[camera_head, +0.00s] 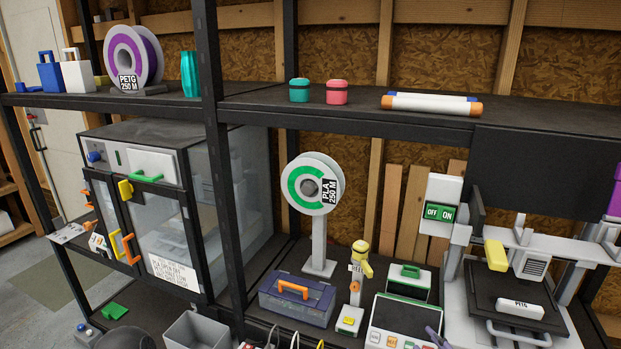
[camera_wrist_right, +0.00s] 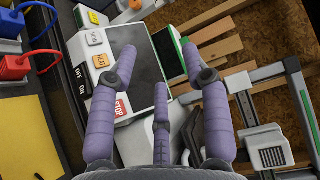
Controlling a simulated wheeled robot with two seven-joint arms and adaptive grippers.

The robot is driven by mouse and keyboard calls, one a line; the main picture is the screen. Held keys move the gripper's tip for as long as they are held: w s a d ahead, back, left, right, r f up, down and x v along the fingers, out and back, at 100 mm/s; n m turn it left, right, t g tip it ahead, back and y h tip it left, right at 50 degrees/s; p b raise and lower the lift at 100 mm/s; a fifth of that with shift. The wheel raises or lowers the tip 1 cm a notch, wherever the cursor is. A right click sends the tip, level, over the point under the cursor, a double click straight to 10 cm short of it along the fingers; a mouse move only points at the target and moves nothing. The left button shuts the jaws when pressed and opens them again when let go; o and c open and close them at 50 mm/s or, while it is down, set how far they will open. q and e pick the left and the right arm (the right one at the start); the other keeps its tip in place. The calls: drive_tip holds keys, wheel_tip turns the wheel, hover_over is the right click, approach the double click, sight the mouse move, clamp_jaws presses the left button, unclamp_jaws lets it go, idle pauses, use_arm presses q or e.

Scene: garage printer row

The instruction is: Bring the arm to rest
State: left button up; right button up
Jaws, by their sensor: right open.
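My right gripper (camera_wrist_right: 157,62) fills the middle of the right wrist view with several lilac fingers spread apart, and nothing is between them. Its fingers lie over a white control box (camera_wrist_right: 122,18) with a dark panel and a red STOP label. In the head view only a small lilac part of the right gripper (camera_head: 436,337) shows at the bottom edge, in front of the white control box (camera_head: 401,318). Most of my right arm is out of view. I cannot make out my left gripper in either view.
A 3D printer (camera_head: 512,292) stands right of the box, a white PETG-labelled piece on its bed. A blue toolbox (camera_head: 297,304), a yellow-topped tool (camera_head: 361,262) and a spool stand (camera_head: 319,235) are left. The upper shelf (camera_head: 258,98) spans above. An enclosure (camera_head: 155,215) stands at left.

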drive_tip(key=s+a+f+n+g+h+p, duration=0.1)
drive_tip(key=a+f+n+g+p, duration=0.2)
drive_tip(key=f, duration=0.7)
drive_tip(key=s+a+f+n+g+h, duration=0.15)
drive_tip(key=a+f+g, duration=0.3)
drive_tip(key=f, duration=0.55)
drive_tip(key=s+a+f+n+g+p, duration=0.1)
drive_tip(key=s+a+f+n+g, duration=0.1)
drive_tip(key=s, duration=0.4)
drive_tip(key=s+a+f+n+g, duration=0.2)
drive_tip(key=s+a+f+g, duration=0.1)
drive_tip(key=s+a+f, duration=0.2)
drive_tip(key=s+a+f+n+g+p, duration=0.1)
drive_tip(key=s+a+f+n+g, duration=0.1)
drive_tip(key=s, duration=0.5)
wheel_tip(320, 180, down, 3)
drive_tip(key=shift+a+r+g+p, duration=0.1)
drive_tip(key=shift+a+g+p, duration=0.2)
drive_tip(key=shift+a+g, duration=0.4)
